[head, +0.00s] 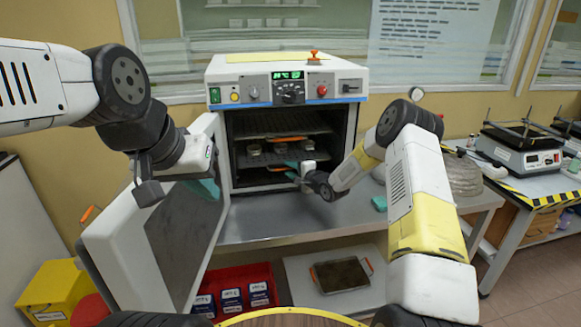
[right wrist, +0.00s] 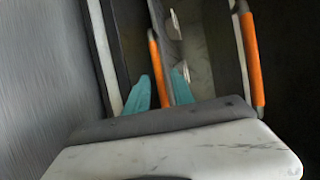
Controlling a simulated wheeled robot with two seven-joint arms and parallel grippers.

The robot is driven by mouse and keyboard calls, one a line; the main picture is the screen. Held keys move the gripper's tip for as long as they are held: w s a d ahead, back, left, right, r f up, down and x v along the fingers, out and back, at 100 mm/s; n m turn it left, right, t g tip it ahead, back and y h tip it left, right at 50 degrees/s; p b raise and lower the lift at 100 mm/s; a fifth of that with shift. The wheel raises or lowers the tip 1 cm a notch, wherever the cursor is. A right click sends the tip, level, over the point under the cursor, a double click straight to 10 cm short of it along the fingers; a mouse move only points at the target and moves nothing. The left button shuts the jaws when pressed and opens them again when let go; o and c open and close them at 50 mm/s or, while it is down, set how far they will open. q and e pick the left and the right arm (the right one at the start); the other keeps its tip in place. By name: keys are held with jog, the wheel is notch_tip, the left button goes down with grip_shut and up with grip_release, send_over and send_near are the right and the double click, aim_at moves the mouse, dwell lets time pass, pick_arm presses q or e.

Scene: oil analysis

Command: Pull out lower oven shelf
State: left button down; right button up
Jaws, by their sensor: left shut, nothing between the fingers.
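The white oven (head: 288,80) stands on the bench with its door (head: 165,235) swung open to the left. The lower oven shelf's orange handle (head: 277,168) is at the front of the cavity, with several small containers (head: 254,149) above it. My right gripper (head: 291,170) is at this lower handle. In the right wrist view, its teal fingers (right wrist: 158,88) straddle the orange handle (right wrist: 157,65), with small gaps beside it. The upper shelf's handle (head: 288,138) also shows in the right wrist view (right wrist: 252,60). My left gripper (head: 208,187) is shut and empty by the open door.
The metal bench (head: 340,215) is clear in front of the oven, apart from a small teal item (head: 379,203) at right. Below, a tray with orange handles (head: 341,274) lies on a lower surface beside a red bin (head: 236,280) of boxes.

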grip_shut()
dwell(1.3)
